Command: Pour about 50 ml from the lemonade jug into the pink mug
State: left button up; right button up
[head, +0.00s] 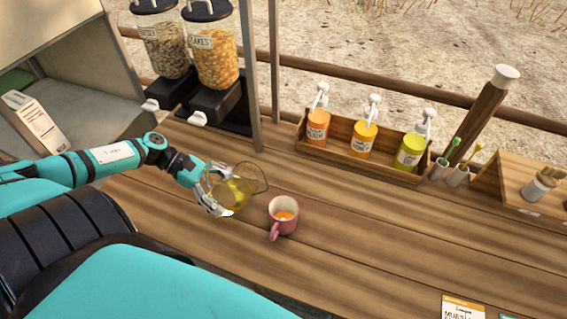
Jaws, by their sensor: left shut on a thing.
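The lemonade jug (238,188) is a clear glass jug with yellow liquid inside. My left gripper (214,190) is shut on the jug, which is tilted, left of the pink mug. The pink mug (284,222) stands upright on the wooden counter, its handle toward the front. Orange-coloured liquid shows inside the mug. I cannot see a stream between jug and mug. My right gripper is not in view.
Two dispensers (213,60) stand at the back left. A wooden box (375,170) with several pump bottles is at the back. Small cups (457,176) and a wooden stand (515,195) are at the right. The wooden counter (370,235) right of the mug is clear.

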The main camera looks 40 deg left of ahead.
aim_at(220, 180)
pick_arm(q)
jog(key=shift+w+d+r+y+p, duration=0.15)
jog(key=shift+r+y+p, duration=0.2)
jog(key=shift+y+p, duration=0.05)
jog(key=shift+g+y+p, duration=0.4)
jog(key=shift+y, duration=0.3)
jog(key=shift+a+r+y, duration=0.2)
jog(key=shift+a+y, duration=0.05)
jog(key=shift+y, duration=0.25)
jog(key=shift+a+r+g+y, duration=0.15)
jog(key=shift+r+g+y, duration=0.2)
jog(key=shift+y, duration=0.25)
jog(key=shift+r+y, duration=0.3)
jog(key=shift+r, duration=0.1)
jog(key=shift+r+y, duration=0.3)
jog(key=shift+r+g+y+b, duration=0.45)
jog(key=shift+r+y, duration=0.35)
jog(key=shift+r, duration=0.25)
